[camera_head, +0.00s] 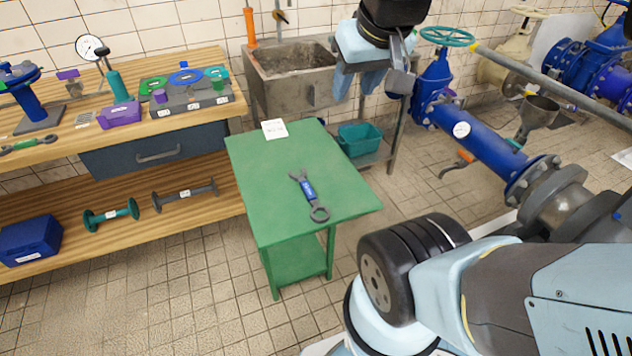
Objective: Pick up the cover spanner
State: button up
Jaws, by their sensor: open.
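A spanner (308,194) lies flat on the green table (258,172). It has a blue, labelled middle, a dark open jaw at its far end and a dark ring at its near end. I take it to be the cover spanner, but its label is too small to read. My gripper (358,90) is open and empty. It hangs at the top of the view, in front of the wall by the sink, to the upper right of the spanner and apart from it.
A white card (274,129) lies at the table's far edge. A wooden workbench (190,68) with tools stands left, with another spanner (28,145) on it. A stone sink (290,62) is behind. Blue pipework (485,142) runs at the right. A teal bin (358,138) sits on a low shelf.

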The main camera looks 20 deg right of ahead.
aim_at(311, 196)
jog(key=k, duration=0.85)
jog(key=u, duration=0.15)
jog(key=i, duration=0.9)
jog(key=z, duration=0.05)
jog(key=k, duration=0.8)
